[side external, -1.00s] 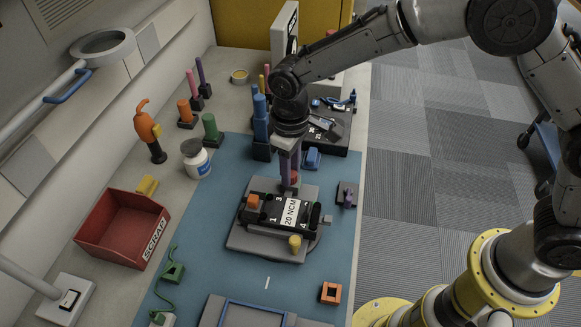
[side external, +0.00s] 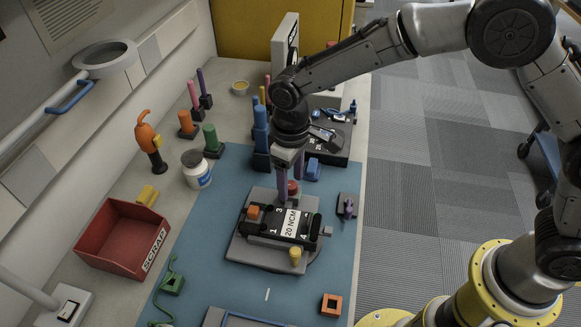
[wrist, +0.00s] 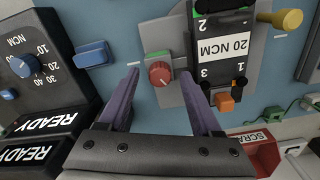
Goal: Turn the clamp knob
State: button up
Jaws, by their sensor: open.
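The red knob (wrist: 160,73), which looks like the clamp knob, sits on the grey fixture plate (wrist: 161,36) in the wrist view. It also shows partly in the side view (side external: 293,187), close to my fingers. My gripper (wrist: 159,75) is open, with one purple finger on each side of the knob in the wrist view. I cannot tell whether either finger touches it. In the side view my gripper (side external: 284,193) points down behind the radio.
A yellow knob (side external: 295,256) stands at the plate's front edge. A black NCM dial unit (wrist: 35,62) and a blue block (wrist: 92,54) lie beside my gripper. A red scrap bin (side external: 113,240) is at left.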

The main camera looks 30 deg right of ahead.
aim_at(291, 183)
notch_tip(291, 183, up, 14)
dwell(0.5)
jog(key=shift+f, duration=0.1)
jog(key=s+d+r+m+t, duration=0.2)
jog(key=s+d+r, duration=0.2)
jog(key=d+r, duration=0.3)
jog(key=s+d+r+m+t, duration=0.1)
jog(key=s+d+r, duration=0.2)
jog(key=d+r, duration=0.4)
jog(key=s+d+f+m+t, duration=0.2)
jog(key=s+d, duration=0.6)
jog(key=s, duration=0.1)
jog(key=s+d+f, duration=0.1)
jog(key=s+f, duration=0.7)
jog(key=shift+s+d+m+t, duration=0.15)
jog(key=shift+d+m+t, duration=0.15)
jog(key=shift+d, duration=0.05)
